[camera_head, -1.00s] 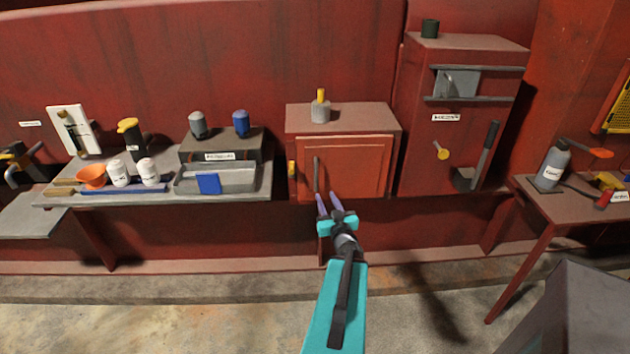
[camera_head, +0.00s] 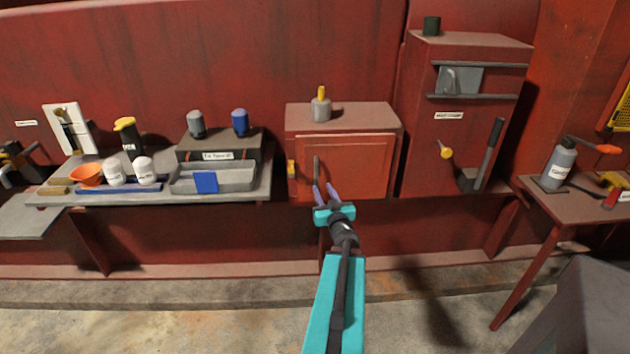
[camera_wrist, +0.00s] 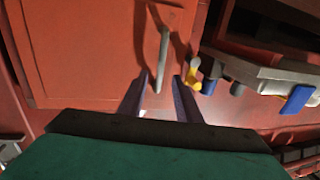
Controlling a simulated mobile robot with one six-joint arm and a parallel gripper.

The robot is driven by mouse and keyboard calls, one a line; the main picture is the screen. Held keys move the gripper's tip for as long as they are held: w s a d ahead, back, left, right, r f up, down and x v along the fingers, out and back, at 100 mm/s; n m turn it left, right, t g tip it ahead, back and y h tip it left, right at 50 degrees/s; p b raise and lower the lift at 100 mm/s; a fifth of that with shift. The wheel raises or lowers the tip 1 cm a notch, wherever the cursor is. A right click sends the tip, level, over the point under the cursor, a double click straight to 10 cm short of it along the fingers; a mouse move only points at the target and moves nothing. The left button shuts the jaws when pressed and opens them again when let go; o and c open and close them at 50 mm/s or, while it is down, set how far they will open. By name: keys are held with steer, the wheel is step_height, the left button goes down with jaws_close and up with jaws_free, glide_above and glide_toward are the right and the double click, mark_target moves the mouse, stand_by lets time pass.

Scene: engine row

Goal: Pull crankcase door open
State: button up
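The crankcase door (camera_head: 355,168) is the red front panel of a box on the wall, and it looks shut. A grey vertical bar handle (camera_head: 316,168) stands near its left edge. My gripper (camera_head: 324,187) is open, with its two purple fingers pointing at the handle's lower part. In the wrist view the door (camera_wrist: 85,45) fills the upper left. The handle (camera_wrist: 163,55) shows there with its near end between the fingers of my gripper (camera_wrist: 162,80). I cannot tell whether the fingers reach around it in depth. Nothing is held.
A yellow latch (camera_head: 291,168) sits at the box's left side. A grey pot with a yellow top (camera_head: 321,106) stands on the box. A shelf (camera_head: 150,198) with bottles and a tray is at left. A taller cabinet (camera_head: 425,110) is close at right.

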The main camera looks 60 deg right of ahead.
mark_target(317, 177)
steer(key=shift+p+x, duration=0.7)
steer(key=shift+x, duration=3.95)
steer(key=shift+c, duration=0.4)
jaws_close()
steer(key=shift+a, duration=0.25)
steer(key=shift+d, duration=0.15)
steer(key=shift+s+p, duration=0.1)
steer(key=shift+p, duration=0.2)
